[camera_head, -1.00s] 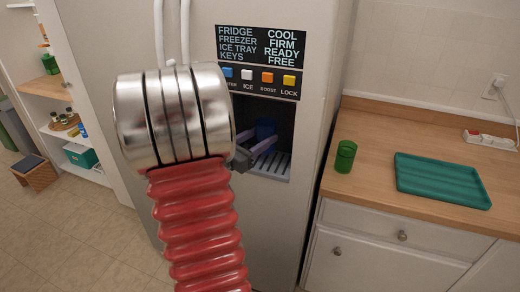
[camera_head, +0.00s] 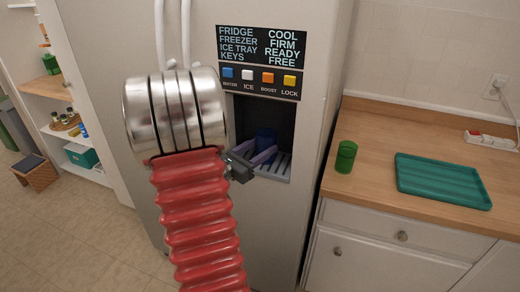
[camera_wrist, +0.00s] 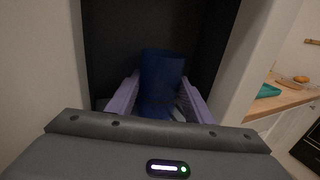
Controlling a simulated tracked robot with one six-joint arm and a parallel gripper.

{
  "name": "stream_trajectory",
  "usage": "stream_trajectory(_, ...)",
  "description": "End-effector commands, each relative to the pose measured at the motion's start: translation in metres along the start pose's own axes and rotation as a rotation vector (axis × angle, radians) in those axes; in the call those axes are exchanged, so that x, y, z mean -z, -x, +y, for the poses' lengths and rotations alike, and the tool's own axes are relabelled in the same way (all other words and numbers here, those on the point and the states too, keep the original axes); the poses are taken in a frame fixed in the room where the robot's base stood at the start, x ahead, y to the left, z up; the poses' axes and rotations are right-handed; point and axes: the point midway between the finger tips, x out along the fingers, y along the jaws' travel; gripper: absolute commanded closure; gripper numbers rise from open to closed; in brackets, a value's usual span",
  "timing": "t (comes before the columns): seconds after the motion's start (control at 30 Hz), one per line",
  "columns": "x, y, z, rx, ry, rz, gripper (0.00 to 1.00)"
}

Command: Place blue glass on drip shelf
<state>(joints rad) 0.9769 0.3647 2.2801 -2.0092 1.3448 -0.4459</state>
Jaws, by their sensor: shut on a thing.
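The blue glass (camera_head: 265,138) is inside the dark dispenser recess of the fridge. My gripper (camera_head: 264,155) reaches into the recess with its purple fingers shut on the glass. In the wrist view the blue glass (camera_wrist: 160,82) stands between the two fingers (camera_wrist: 160,100) and leans slightly. The drip shelf (camera_head: 275,168) is the slatted grey floor of the recess, below the glass. The fingers hide the lower part of the glass, so I cannot tell whether its base touches the shelf.
Buttons (camera_head: 258,77) and a sign panel (camera_head: 262,46) are above the recess. A green glass (camera_head: 346,156) and a teal tray (camera_head: 442,180) are on the wooden counter at right. The recess side walls are close around my gripper.

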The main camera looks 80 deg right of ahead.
Motion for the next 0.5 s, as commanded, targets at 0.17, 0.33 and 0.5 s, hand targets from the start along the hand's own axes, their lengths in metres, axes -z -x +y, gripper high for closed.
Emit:
stream_trajectory(0.17, 0.0007, -0.0001, -0.0001, 0.0, 0.0, 0.0, 0.44)
stream_trajectory(0.33, 0.0006, -0.0001, -0.0002, 0.0, 0.0, 0.0, 0.35)
stream_trajectory(0.5, 0.0005, -0.0001, -0.0002, 0.0, 0.0, 0.0, 0.35)
